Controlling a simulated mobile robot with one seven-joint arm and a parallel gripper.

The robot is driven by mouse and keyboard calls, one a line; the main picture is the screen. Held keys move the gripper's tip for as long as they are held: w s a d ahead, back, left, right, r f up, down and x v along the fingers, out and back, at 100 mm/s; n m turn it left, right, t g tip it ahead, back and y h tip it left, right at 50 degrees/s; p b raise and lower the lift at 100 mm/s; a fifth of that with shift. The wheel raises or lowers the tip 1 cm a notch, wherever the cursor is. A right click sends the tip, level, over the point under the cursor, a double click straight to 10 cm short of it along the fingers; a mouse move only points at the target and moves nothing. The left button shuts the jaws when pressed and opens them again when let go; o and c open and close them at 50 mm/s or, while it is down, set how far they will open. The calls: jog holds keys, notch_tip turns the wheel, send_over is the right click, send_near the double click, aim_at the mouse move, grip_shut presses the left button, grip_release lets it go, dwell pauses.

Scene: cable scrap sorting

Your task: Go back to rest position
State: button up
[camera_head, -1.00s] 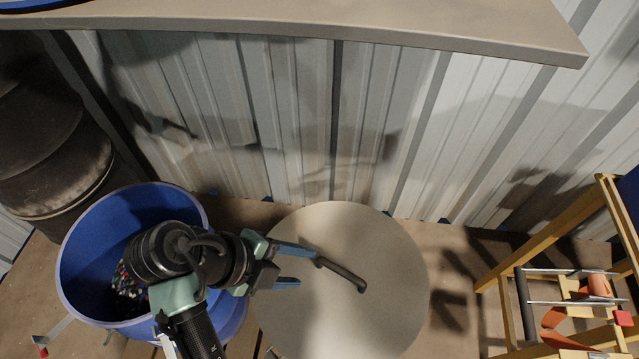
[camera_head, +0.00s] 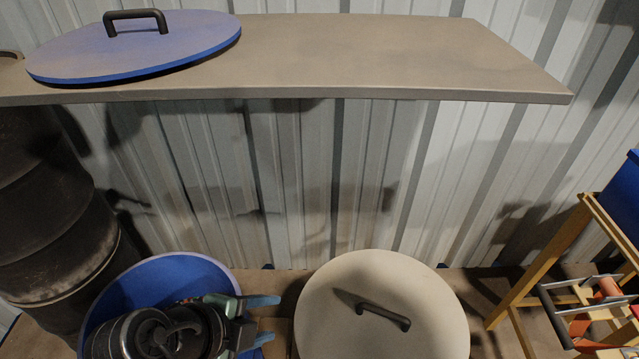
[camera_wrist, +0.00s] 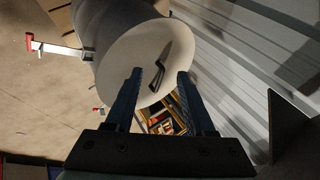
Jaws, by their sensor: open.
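My gripper (camera_head: 262,318) is at the bottom of the head view, in front of and over the blue bin (camera_head: 140,279). Its two blue fingers point right, apart and empty. The wrist view also shows the open fingers (camera_wrist: 154,90) with nothing between them nearby. Beyond them is a pale round lid (camera_wrist: 150,45) with a dark handle (camera_wrist: 160,65). In the head view this lid (camera_head: 340,325) lies right of my gripper, apart from it. My arm hides much of the bin's inside.
A shelf (camera_head: 380,55) runs along the corrugated wall, with a blue lid (camera_head: 190,50) on its left. A dark barrel (camera_head: 45,215) stands at the left. A wooden rack (camera_head: 545,255) with a blue container (camera_head: 625,195) stands at the right. A red-tipped clamp (camera_wrist: 32,43) shows in the wrist view.

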jog(key=w+d+r+n+t+y, duration=0.1)
jog(key=w+r+n+t, duration=0.25)
jog(key=r, duration=0.55)
jog(key=w+d+r+n+t+y, duration=0.1)
jog(key=w+r+n+t+y, duration=0.2)
jog(key=r, duration=0.5)
jog(key=w+d+r+n+t, duration=0.1)
jog(key=w+r+n+t, duration=0.35)
jog(key=r, duration=0.45)
jog(key=s+d+r+n+t, duration=0.2)
jog(key=s+r+n+t, duration=0.15)
jog(key=r, duration=0.55)
jog(key=s+d+r+n+t, duration=0.2)
jog(key=s+r+n+t, duration=0.15)
jog(key=r, duration=0.45)
jog(key=s+d+r+n+t, duration=0.2)
jog(key=s+r+t, duration=0.15)
jog(key=r, duration=0.55)
notch_tip(320, 180, up, 15)
jog(key=s+n+p, duration=0.1)
jog(key=s+p, duration=0.1)
jog(key=p, duration=1.2)
jog(key=shift+a+f+y, duration=0.15)
jog(key=shift+f+y, duration=0.05)
jog(key=shift+y, duration=0.2)
